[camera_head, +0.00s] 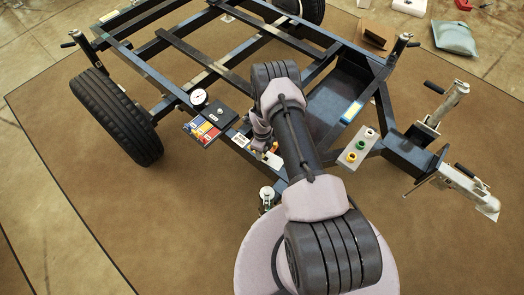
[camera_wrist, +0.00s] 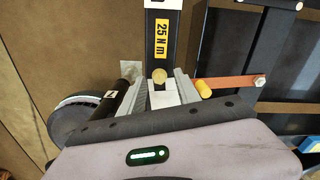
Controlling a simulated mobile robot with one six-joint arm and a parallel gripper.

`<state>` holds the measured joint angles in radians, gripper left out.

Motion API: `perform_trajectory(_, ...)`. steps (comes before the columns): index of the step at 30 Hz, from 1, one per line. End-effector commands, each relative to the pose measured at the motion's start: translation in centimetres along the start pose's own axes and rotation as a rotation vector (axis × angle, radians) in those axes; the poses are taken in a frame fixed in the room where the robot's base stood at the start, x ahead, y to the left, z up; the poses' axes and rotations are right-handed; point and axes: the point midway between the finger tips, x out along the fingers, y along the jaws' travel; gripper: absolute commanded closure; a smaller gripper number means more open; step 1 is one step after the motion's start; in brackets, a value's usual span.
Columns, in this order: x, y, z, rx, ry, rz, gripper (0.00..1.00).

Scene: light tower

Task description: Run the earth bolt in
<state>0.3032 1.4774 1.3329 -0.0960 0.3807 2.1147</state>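In the wrist view, my gripper (camera_wrist: 162,78) points at a pale block (camera_wrist: 164,95) with a brass round head (camera_wrist: 159,76) between the fingertips. The fingers stand apart, with a visible gap beside the head. I cannot tell whether this head is the earth bolt. A black bar with a yellow "25 N m" label (camera_wrist: 163,40) lies just beyond it. A copper-coloured strip (camera_wrist: 230,82) runs right to a silver fastener (camera_wrist: 260,80), and a yellow cylinder (camera_wrist: 203,90) sits by the right finger. In the head view, my arm partly hides my gripper (camera_head: 262,146) by the trailer's frame rail.
The dark trailer frame (camera_head: 190,50) fills the upper middle. A gauge (camera_head: 199,97) and coloured cards (camera_head: 202,128) lie left of my gripper. A panel with coloured round parts (camera_head: 357,148) is to the right, with a coupling (camera_head: 468,188) beyond. Brown floor is clear at lower left.

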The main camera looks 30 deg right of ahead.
Motion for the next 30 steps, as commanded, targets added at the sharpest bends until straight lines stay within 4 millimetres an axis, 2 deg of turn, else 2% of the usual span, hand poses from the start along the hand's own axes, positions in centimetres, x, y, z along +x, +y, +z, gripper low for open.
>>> perform_trajectory(2, -0.2, 0.0, 0.0, 0.0, 0.0, 0.001, 0.61)
perform_trajectory(5, -1.7, 0.0, 0.0, 0.0, 0.0, -0.001, 0.61)
perform_trajectory(15, -12.7, -0.1, 0.1, 0.0, -0.001, -0.002, 0.61)
perform_trajectory(19, -15.7, -0.1, 0.1, 0.0, -0.001, -0.001, 0.61)
perform_trajectory(24, -17.4, 0.0, 0.0, 0.0, 0.0, 0.0, 0.61)
perform_trajectory(30, -17.4, 0.0, 0.0, 0.0, 0.0, 0.0, 0.61)
